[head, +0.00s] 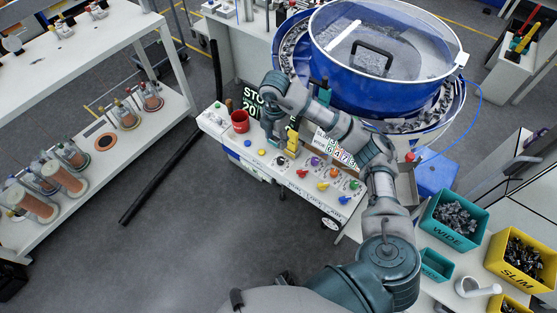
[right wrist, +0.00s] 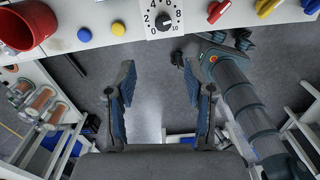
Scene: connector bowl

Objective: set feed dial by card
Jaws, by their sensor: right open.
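The feed dial (right wrist: 163,20) is a white square plate with a black knob and a printed scale from 0 to 10, at the top of the right wrist view. In the head view the dial (head: 281,161) is small on the white panel's front, and its setting is too small to read. My right gripper (right wrist: 159,108) is open and empty, its fingers apart from the dial. In the head view this gripper (head: 274,138) is over the panel, just behind the dial. My left gripper is not in view.
A red cup (head: 240,121), a blue button (head: 248,143) and a yellow button (head: 262,152) are left of the dial. Coloured knobs (head: 322,186) are to its right. The blue bowl feeder (head: 345,65) stands behind. Part bins (head: 440,234) are at right. Floor in front is clear.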

